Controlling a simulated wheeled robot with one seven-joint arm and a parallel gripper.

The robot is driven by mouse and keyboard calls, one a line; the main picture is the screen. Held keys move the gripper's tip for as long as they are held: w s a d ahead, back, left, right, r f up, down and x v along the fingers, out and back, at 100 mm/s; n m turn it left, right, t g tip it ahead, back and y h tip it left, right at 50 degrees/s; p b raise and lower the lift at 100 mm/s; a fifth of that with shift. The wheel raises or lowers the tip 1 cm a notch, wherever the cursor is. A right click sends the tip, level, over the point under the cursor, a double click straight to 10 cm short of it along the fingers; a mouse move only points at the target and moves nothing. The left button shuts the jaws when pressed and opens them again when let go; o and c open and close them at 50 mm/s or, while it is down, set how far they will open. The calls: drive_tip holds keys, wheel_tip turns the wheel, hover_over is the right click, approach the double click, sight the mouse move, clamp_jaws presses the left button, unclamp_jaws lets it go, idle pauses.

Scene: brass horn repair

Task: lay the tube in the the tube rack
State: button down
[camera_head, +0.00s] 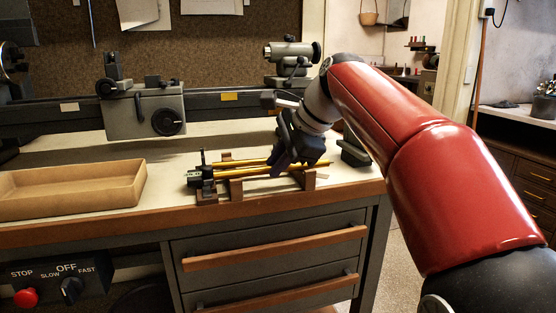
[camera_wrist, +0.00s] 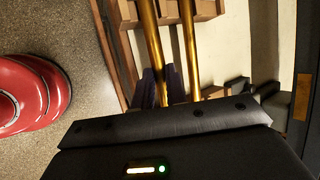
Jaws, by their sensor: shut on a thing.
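My gripper (camera_head: 283,165) points down over the wooden tube rack (camera_head: 236,188) on the workbench. In the wrist view its dark fingertips (camera_wrist: 161,86) are shut on the brass tube (camera_wrist: 152,42), one on each side. This tube is the one nearer the bench's front edge. In the head view the held tube (camera_head: 255,173) runs lengthwise across the rack's uprights, at about their top. I cannot tell whether it touches them. A second brass tube (camera_wrist: 188,42) runs beside it, apart, on the rear side. The gripper hides the middle of both tubes in the head view.
An empty wooden tray (camera_head: 70,205) stands at the left of the bench. A dark clamp-like fixture (camera_head: 205,180) is at the rack's left end. A grey machine (camera_head: 150,110) and a scope-like instrument (camera_head: 290,55) stand behind. The bench's wooden front edge (camera_head: 120,227) is close to the rack.

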drive_tip(key=shift+f, duration=0.1)
drive_tip(key=c, duration=1.3)
unclamp_jaws()
drive_tip(key=shift+c, duration=0.2)
